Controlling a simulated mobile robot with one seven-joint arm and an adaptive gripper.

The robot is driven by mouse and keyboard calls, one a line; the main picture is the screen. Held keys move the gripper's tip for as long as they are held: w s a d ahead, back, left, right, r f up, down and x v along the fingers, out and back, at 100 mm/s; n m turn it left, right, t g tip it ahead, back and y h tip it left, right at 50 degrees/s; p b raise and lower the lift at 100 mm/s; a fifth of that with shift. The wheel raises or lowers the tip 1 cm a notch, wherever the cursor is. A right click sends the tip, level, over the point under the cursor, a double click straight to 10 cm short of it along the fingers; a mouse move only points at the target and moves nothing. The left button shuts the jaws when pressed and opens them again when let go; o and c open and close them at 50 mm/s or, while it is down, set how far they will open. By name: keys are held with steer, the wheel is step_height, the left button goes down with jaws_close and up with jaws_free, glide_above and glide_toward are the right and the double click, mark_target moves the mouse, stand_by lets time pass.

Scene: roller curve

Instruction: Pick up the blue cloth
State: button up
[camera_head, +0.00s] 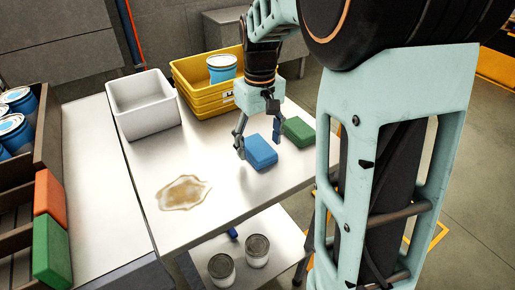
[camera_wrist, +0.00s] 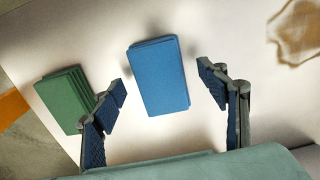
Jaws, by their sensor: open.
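The blue cloth (camera_head: 261,151) is a folded, block-like stack lying on the white table. In the wrist view the blue cloth (camera_wrist: 158,77) lies ahead of and between the two fingers. My gripper (camera_head: 258,146) points down over the cloth, with one finger on each side of it. In the wrist view my gripper (camera_wrist: 164,92) is open with nothing between its pads. A folded green cloth (camera_head: 298,132) lies just right of the blue one; in the wrist view the green cloth (camera_wrist: 65,98) is beside the left finger. I cannot tell whether the fingers touch the blue cloth.
A brown stain (camera_head: 183,192) marks the table at front left. A white bin (camera_head: 144,104) and stacked yellow crates (camera_head: 199,97) holding a blue can (camera_head: 222,68) stand behind. Cans (camera_head: 257,250) sit on the lower shelf. A wooden rack (camera_head: 48,150) stands at left.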

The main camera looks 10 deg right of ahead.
steer(key=shift+f, duration=0.5)
steer(key=c, duration=1.2)
